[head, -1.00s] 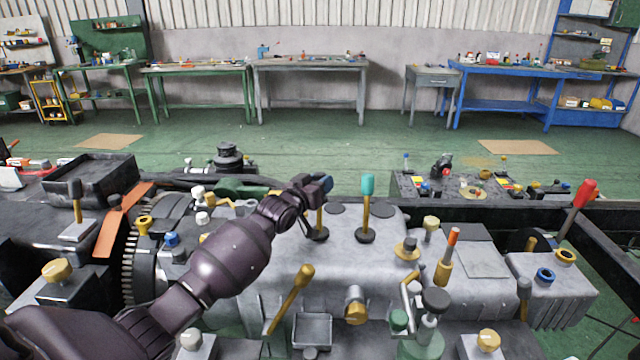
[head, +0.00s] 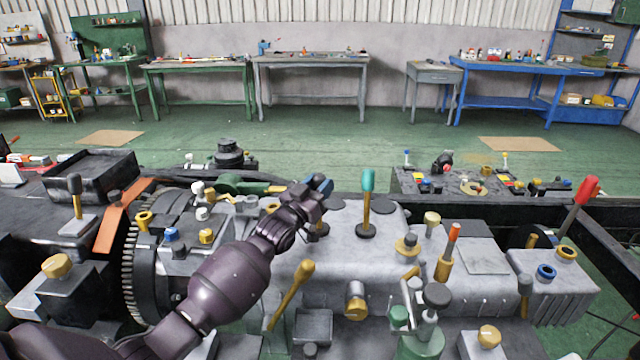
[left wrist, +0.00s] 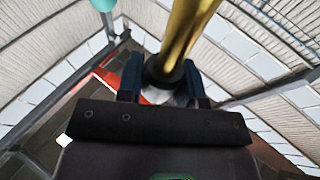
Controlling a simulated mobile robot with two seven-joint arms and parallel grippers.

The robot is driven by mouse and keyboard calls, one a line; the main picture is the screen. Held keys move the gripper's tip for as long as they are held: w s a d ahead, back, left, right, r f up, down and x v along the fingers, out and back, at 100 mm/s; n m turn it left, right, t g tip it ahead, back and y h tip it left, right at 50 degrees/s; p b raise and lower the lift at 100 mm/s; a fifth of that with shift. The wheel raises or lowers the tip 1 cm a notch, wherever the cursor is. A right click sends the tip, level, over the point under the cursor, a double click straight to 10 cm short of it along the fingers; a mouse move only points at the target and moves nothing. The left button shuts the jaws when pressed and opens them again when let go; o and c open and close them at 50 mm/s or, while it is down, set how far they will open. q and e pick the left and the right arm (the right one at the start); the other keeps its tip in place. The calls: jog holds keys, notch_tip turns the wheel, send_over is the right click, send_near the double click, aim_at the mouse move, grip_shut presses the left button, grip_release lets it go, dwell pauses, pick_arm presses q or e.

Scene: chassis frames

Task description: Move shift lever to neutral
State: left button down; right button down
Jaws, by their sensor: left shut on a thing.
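My left gripper (head: 319,187) is above the grey gearbox housing (head: 400,265), left of a teal-knobbed lever (head: 367,205). It is shut on a brass lever. In the left wrist view the brass shaft (left wrist: 188,28) passes between the dark blue fingers, with a black collar close to them. In the head view the gripper hides most of this lever; its black base (head: 321,230) shows just below. The teal-knobbed lever stands nearly upright in its own black base. My right gripper is not in view.
A bare brass lever (head: 292,292) leans at the front of the housing. An orange-tipped lever (head: 450,248) and a red-knobbed lever (head: 580,200) stand to the right. A toothed flywheel (head: 130,265) is at the left. Workbenches stand far behind.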

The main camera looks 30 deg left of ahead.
pick_arm(q)
jog(key=shift+f, duration=0.1)
jog(key=c, duration=0.8)
grip_release()
jog(key=shift+s+f, duration=0.1)
jog(key=shift+s, duration=0.35)
jog(key=s, duration=0.4)
jog(key=s+a+p, duration=0.1)
jog(key=s, duration=0.7)
jog(key=shift+a, duration=0.4)
